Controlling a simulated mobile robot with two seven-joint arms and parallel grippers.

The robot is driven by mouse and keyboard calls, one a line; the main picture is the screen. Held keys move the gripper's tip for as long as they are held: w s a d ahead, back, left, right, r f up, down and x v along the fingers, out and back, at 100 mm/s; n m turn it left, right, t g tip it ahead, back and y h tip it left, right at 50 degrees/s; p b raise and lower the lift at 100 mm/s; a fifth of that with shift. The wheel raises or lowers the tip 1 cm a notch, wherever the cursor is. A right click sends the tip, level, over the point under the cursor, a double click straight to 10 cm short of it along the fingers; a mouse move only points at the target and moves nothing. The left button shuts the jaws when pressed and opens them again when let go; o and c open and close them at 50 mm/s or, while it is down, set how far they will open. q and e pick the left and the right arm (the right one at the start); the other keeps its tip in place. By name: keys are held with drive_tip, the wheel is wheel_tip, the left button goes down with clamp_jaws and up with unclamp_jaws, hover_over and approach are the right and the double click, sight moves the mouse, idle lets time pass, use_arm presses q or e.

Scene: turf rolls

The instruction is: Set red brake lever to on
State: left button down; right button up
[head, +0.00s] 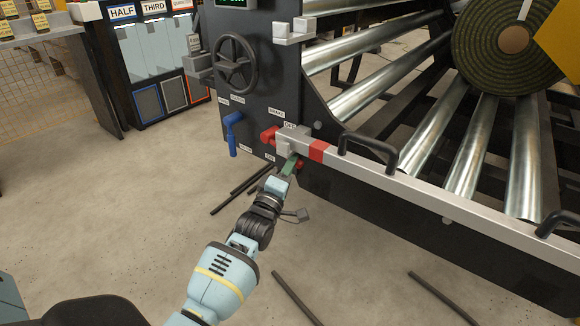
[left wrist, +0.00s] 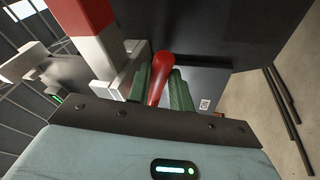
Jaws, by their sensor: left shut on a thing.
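The red brake lever (head: 268,134) is on the dark machine panel, under the BRAKE label (head: 277,113). The end of a silver rail hides its middle. A small red part shows low down by my left gripper (head: 290,164). The OFF label (head: 290,125) is above and the ON label (head: 270,157) is below. In the left wrist view, the red lever (left wrist: 160,76) lies between the green fingers of my left gripper (left wrist: 163,88), which is shut on it. The lever's exact angle is hard to tell. My right gripper is not in view.
A silver rail (head: 390,182) with a red band and black handles runs close beside my left gripper. A blue lever (head: 233,132) and a handwheel (head: 235,64) are to the left. Dark bars (head: 297,298) lie on the floor. Metal rollers (head: 470,140) and a turf roll (head: 492,75) are at right.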

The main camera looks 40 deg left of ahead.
use_arm(q)
drive_tip(key=shift+f, duration=0.1)
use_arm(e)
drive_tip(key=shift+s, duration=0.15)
